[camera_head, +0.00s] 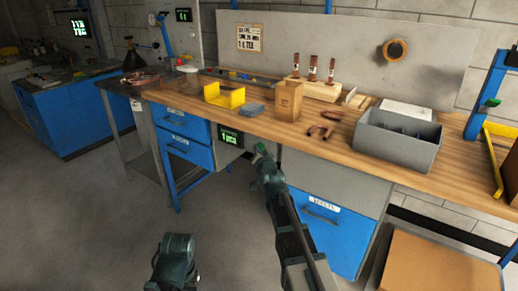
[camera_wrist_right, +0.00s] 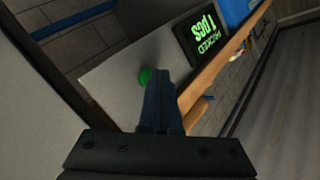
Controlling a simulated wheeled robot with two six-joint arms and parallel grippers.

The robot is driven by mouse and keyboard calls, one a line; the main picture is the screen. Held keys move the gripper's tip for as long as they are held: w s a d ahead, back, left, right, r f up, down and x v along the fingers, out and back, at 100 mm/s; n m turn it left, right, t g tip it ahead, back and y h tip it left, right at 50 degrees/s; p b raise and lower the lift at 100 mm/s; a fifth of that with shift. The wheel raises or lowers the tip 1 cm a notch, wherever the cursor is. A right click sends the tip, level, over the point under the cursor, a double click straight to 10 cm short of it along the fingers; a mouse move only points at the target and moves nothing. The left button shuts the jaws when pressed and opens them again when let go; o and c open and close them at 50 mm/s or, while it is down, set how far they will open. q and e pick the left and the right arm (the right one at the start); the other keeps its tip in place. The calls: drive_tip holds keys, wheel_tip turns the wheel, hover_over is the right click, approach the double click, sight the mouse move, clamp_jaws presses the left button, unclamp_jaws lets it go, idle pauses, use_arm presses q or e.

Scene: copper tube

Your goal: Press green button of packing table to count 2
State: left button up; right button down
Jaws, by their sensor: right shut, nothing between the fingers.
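The packing table (camera_head: 365,137) has a wooden top and a grey panel under its front edge. A small green button (camera_head: 261,148) sits on that panel, partly behind my right gripper (camera_head: 257,157). In the right wrist view the green button (camera_wrist_right: 145,75) shows just left of the tips of my right gripper (camera_wrist_right: 160,73). The gripper is shut and empty, close to the button; I cannot tell whether it touches. A counter display (camera_head: 230,138) left of the button reads 1 PCS; it also shows in the wrist view (camera_wrist_right: 201,33).
On the table stand a yellow holder (camera_head: 224,96), a cardboard box (camera_head: 288,101), a grey bin (camera_head: 398,138) and copper pieces (camera_head: 320,131). Blue drawers (camera_head: 188,149) are left of the display. A large carton (camera_head: 437,262) stands at the lower right. The floor at left is clear.

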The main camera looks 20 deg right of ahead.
idle(0.4)
drive_tip(key=shift+s+a, duration=0.55)
drive_tip(key=shift+a, duration=0.15)
drive_tip(key=shift+s+a, duration=0.8)
drive_tip(key=shift+a, duration=0.2)
drive_tip(key=shift+s+a, duration=0.75)
drive_tip(key=shift+a, duration=0.2)
idle(1.3)
drive_tip(key=s+a, duration=0.2)
drive_tip(key=a, duration=0.1)
drive_tip(key=shift+s, duration=0.15)
drive_tip(key=w+d, duration=0.5)
drive_tip(key=d, duration=0.2)
drive_tip(key=shift+w, duration=0.2)
idle(0.5)
